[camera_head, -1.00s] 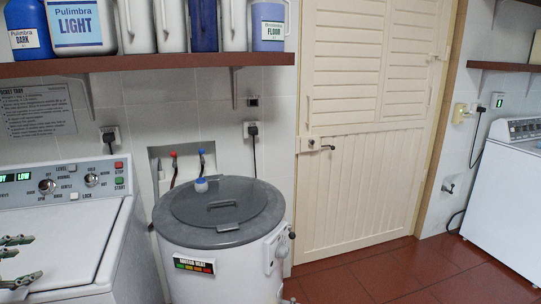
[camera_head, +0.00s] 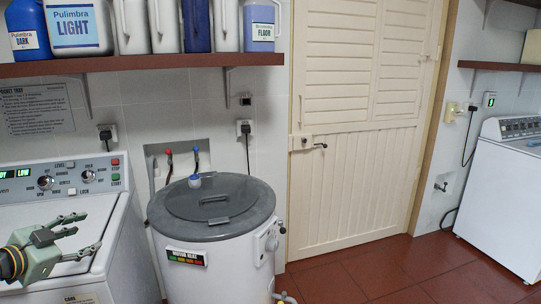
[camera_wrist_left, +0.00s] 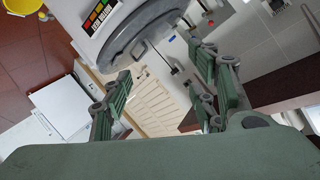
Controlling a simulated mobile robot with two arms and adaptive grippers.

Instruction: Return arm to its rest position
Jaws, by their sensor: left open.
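My left gripper (camera_head: 86,234) shows at the lower left of the head view, in front of the washing machine (camera_head: 60,195) with the lit panel. Its grey-green fingers point right, spread apart, with nothing between them. In the left wrist view the open gripper (camera_wrist_left: 160,84) also has empty fingers, with the tub and door in the background. My right gripper is in neither view.
A white tub with a grey lid (camera_head: 215,203) stands right of the machine. A shelf (camera_head: 150,64) with several bottles runs above. A closed cream door (camera_head: 360,180) and another white machine (camera_head: 505,190) are farther right. A yellow bucket (camera_wrist_left: 22,5) shows in the wrist view.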

